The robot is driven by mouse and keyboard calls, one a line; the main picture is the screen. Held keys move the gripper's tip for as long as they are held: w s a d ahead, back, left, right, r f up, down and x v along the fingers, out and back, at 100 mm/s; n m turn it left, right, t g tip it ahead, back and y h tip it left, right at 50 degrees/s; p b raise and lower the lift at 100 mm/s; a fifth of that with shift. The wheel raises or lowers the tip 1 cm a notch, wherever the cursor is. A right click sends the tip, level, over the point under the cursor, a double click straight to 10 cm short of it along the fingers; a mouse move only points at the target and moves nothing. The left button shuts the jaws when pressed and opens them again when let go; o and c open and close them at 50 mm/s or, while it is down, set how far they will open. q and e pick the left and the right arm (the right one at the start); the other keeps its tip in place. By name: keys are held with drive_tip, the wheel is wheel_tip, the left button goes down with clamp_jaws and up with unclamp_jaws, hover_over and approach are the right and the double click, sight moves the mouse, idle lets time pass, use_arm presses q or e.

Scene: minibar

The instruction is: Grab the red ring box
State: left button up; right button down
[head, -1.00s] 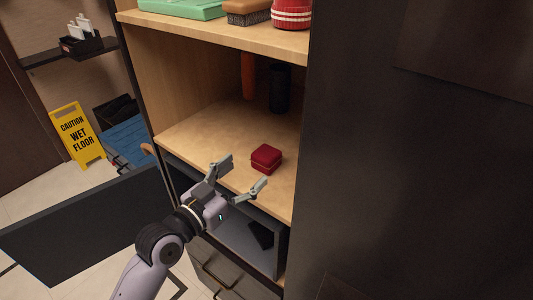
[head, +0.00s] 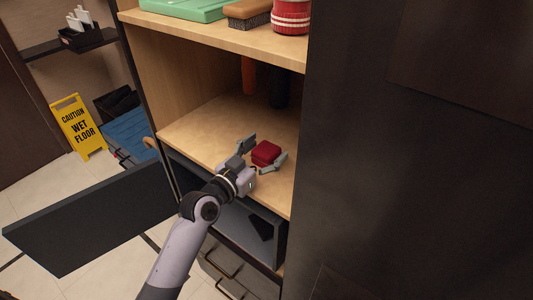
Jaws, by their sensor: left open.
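The red ring box (head: 266,152) is a small dark red cube with rounded edges on the light wooden middle shelf (head: 205,122). My left gripper (head: 262,154) is open, with one finger at the box's left side and the other at its lower right. The box lies at or between the fingertips. I cannot tell whether either finger touches it. My right gripper is not in view.
A dark bottle (head: 279,88) and an orange item (head: 249,75) stand at the back of the shelf. A dark cabinet door (head: 90,217) hangs open at the left. An open compartment below holds a dark flat object (head: 261,227).

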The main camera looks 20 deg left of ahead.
use_arm(q)
drive_tip(key=shift+c, duration=0.4)
drive_tip(key=c, duration=1.2)
drive_tip(key=shift+r, duration=0.1)
